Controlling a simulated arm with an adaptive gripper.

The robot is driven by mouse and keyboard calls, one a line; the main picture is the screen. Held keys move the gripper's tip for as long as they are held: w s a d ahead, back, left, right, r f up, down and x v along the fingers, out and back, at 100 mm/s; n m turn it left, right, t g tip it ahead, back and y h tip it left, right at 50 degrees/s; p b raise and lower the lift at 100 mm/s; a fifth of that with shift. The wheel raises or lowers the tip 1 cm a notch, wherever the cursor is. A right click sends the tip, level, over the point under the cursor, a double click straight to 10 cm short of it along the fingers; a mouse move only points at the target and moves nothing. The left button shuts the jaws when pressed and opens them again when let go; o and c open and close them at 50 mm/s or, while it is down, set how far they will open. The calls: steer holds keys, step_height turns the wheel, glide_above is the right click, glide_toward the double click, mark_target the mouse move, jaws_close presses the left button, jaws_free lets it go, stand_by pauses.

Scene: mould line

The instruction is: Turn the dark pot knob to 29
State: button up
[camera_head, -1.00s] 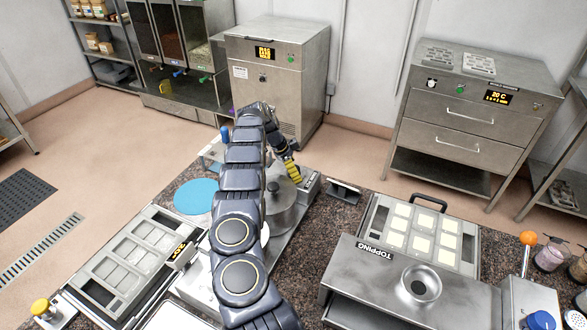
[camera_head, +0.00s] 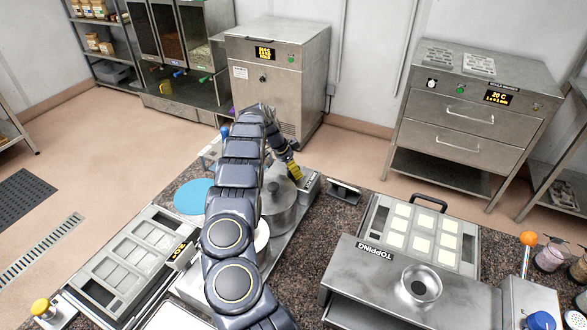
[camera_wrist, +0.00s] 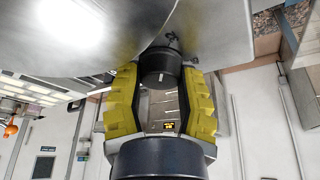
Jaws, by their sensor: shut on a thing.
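The dark pot knob (camera_wrist: 158,62) is a short black cylinder with a small white mark, seen in the wrist view between my yellow fingertips. My gripper (camera_wrist: 160,74) is shut on it, one finger on each side. In the head view my gripper (camera_head: 294,172) is at the right rear side of the round steel pot (camera_head: 282,219), which has a dark handle on top. The knob is hidden there by the fingers. A small dark display (camera_head: 309,179) sits beside the gripper; I cannot read its value.
The pot's steel surface is close above the fingers in the wrist view. A blue disc (camera_head: 194,197) lies left of my arm. A mould tray (camera_head: 130,258) is at left; the steel topping unit (camera_head: 400,290) and a filled mould (camera_head: 393,239) are at right.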

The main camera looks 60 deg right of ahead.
steer(key=shift+s+f+n+t+h, duration=0.1)
steer(key=shift+n+t+h, duration=0.45)
steer(key=shift+n, duration=1.45)
steer(key=o, duration=1.1)
steer(key=shift+o, duration=0.2)
steer(key=shift+w+a+r, duration=0.1)
steer(key=shift+w+r, duration=0.1)
steer(key=shift+r, duration=0.25)
steer(key=v, duration=1.1)
steer(key=shift+s, duration=0.2)
steer(key=shift+r, duration=0.15)
